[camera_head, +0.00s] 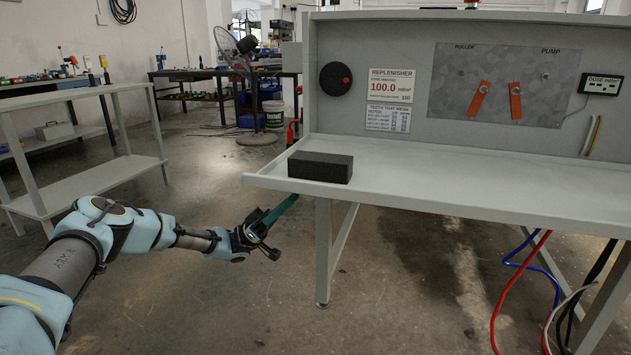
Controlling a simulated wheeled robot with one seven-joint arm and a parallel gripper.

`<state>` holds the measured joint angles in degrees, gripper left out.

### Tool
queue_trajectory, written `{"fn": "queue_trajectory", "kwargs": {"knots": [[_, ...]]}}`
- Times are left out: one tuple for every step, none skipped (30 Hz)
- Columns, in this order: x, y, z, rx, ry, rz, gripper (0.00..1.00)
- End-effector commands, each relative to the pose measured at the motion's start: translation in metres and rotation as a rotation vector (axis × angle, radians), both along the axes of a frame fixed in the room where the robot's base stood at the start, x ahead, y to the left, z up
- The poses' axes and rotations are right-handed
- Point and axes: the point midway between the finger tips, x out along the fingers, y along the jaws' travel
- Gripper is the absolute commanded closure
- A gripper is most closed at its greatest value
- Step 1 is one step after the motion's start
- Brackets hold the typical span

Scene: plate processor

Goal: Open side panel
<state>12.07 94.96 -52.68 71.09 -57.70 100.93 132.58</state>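The plate processor is a grey bench (450,190) with an upright housing behind its worktop. The left end of the housing (306,75) is seen nearly edge-on, so I cannot tell whether a side panel there is open or shut. My gripper (277,228) is at the bench's front left corner, beside and apparently below the worktop edge. A teal bar (282,208) reaches from it toward that edge; contact is unclear. The finger gap cannot be made out.
A dark block (320,167) sits on the worktop's left end, near the gripper. A bench leg (323,250) stands right of the gripper. Red and blue hoses (515,280) hang at right. A grey table (75,170) is at left; floor between is clear. A fan (235,50) stands behind.

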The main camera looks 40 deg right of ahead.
Motion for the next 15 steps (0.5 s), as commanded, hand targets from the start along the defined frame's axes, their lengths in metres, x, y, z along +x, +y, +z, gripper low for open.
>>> {"fn": "queue_trajectory", "kwargs": {"knots": [[-0.005,-0.003,0.007,0.001,-0.003,-0.005,0.76],[-0.008,-0.005,0.01,0.002,-0.004,-0.005,0.76],[-0.013,-0.007,0.015,0.002,-0.003,-0.007,0.76],[-0.016,-0.01,0.019,0.002,-0.003,-0.007,0.76],[-0.02,-0.012,0.023,0.003,-0.004,-0.008,0.76],[-0.025,-0.015,0.029,0.004,-0.005,-0.008,0.76],[-0.028,-0.017,0.033,0.003,-0.005,-0.007,0.76],[-0.031,-0.019,0.037,0.003,-0.004,-0.008,0.76],[-0.036,-0.022,0.042,0.004,-0.005,-0.008,0.76],[-0.039,-0.024,0.045,0.004,-0.005,-0.008,0.76],[-0.042,-0.026,0.049,0.004,-0.004,-0.007,0.76],[-0.046,-0.028,0.053,0.005,-0.005,-0.007,0.76],[-0.048,-0.03,0.055,0.005,-0.004,-0.008,0.76],[-0.05,-0.031,0.058,0.005,-0.004,-0.008,0.76],[-0.052,-0.033,0.061,0.005,-0.004,-0.006,0.76]]}}
